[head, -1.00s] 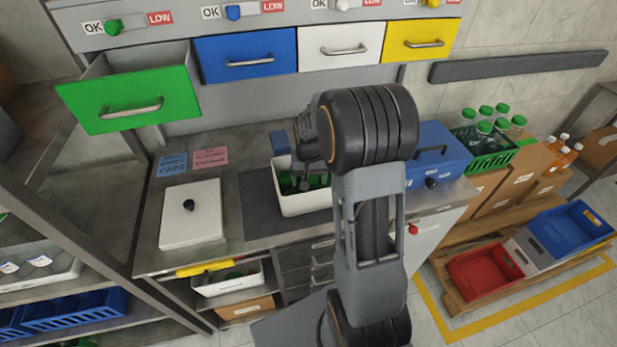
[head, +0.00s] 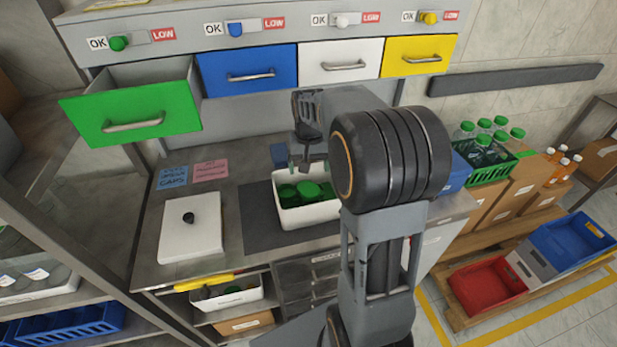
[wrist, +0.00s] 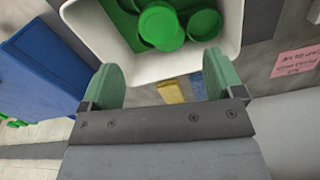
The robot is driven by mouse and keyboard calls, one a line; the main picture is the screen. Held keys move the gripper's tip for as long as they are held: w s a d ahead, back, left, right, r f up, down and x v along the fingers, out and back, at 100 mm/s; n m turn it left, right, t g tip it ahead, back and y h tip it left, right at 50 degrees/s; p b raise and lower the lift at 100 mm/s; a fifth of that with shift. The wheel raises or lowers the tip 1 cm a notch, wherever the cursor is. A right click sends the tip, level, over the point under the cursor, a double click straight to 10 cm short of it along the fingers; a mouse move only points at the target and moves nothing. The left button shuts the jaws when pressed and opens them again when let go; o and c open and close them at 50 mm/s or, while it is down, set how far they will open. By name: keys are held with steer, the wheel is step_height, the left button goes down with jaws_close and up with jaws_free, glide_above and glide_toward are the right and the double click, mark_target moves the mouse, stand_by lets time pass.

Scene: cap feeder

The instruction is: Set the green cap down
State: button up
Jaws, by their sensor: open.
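Several green caps (head: 306,190) lie in a white bin (head: 310,216) on the counter. In the wrist view, green caps (wrist: 162,27) show inside the white bin (wrist: 228,38), some overlapping. I cannot tell which one is the task's cap. My gripper (wrist: 160,82) is open, its two green-grey finger pads wide apart with no cap between them. It is near the bin's rim, above it. In the head view my arm hides part of the bin's right side.
The green drawer (head: 135,118) stands open above the counter; the blue, white and yellow drawers (head: 250,75) are shut. A white lidded board (head: 190,235) lies left of the bin. A blue toolbox (head: 459,172) stands right, partly behind my arm.

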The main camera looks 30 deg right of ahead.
steer(key=s+a+r+n+t, duration=0.1)
steer(key=s+a+n+t, duration=0.1)
steer(key=s+a, duration=0.2)
steer(key=s+a+r+n+t, duration=0.2)
steer(key=s+a, duration=0.3)
steer(key=s, duration=0.6)
steer(key=shift+s+a+r, duration=0.15)
steer(key=shift+s+a, duration=0.1)
steer(key=shift+s, duration=0.05)
stand_by(0.6)
